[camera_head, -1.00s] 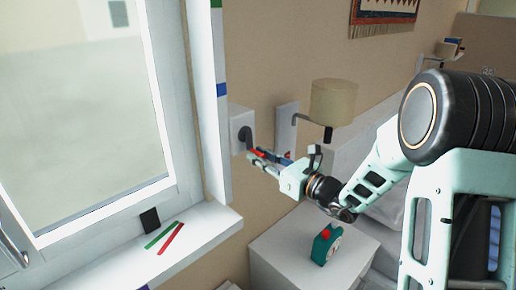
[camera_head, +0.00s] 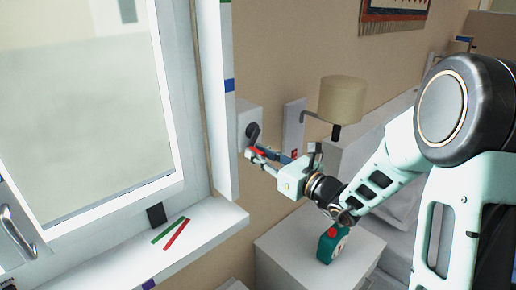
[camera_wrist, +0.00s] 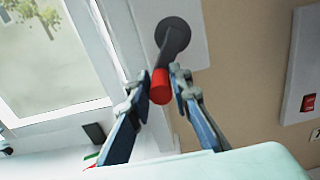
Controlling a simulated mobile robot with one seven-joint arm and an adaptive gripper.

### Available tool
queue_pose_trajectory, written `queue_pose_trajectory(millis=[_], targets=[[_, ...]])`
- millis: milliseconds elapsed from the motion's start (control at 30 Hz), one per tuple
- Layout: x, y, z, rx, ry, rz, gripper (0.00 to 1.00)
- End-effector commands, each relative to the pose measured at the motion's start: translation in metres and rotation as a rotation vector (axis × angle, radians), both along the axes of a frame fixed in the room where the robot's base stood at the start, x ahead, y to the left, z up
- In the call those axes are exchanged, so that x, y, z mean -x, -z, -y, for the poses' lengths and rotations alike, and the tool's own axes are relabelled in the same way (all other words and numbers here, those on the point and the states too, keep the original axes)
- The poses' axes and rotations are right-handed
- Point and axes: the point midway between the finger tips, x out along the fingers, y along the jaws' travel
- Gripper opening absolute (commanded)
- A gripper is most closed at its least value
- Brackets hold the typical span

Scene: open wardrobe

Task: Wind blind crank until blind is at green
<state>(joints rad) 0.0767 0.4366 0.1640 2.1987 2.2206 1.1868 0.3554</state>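The blind crank has a dark round hub (camera_head: 252,131) on a white wall box and a red handle (camera_wrist: 160,87), with the handle pointing down from the hub in the wrist view. My gripper (camera_head: 256,152) is at the crank. In the wrist view, my gripper's two fingers (camera_wrist: 161,84) lie close on either side of the red handle and appear shut on it. A green mark (camera_head: 225,2) shows at the top edge of the white window frame, with a blue mark (camera_head: 229,85) lower down. I cannot make out the blind's edge in the window (camera_head: 95,110).
A green pen (camera_head: 164,233) and a red pen (camera_head: 176,233) lie on the sill. A lamp (camera_head: 341,98) and a switch plate (camera_head: 292,128) are on the wall right of the crank. Below, a green clock (camera_head: 333,243) stands on a white cabinet (camera_head: 290,262).

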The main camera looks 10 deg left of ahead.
Motion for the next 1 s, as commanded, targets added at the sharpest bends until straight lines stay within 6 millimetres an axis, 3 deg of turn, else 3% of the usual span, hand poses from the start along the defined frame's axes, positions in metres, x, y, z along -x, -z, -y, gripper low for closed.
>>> queue_pose_trajectory(millis=[1000], targets=[[0.013,-0.016,-0.011,0.001,-0.005,0.001,0.14]])
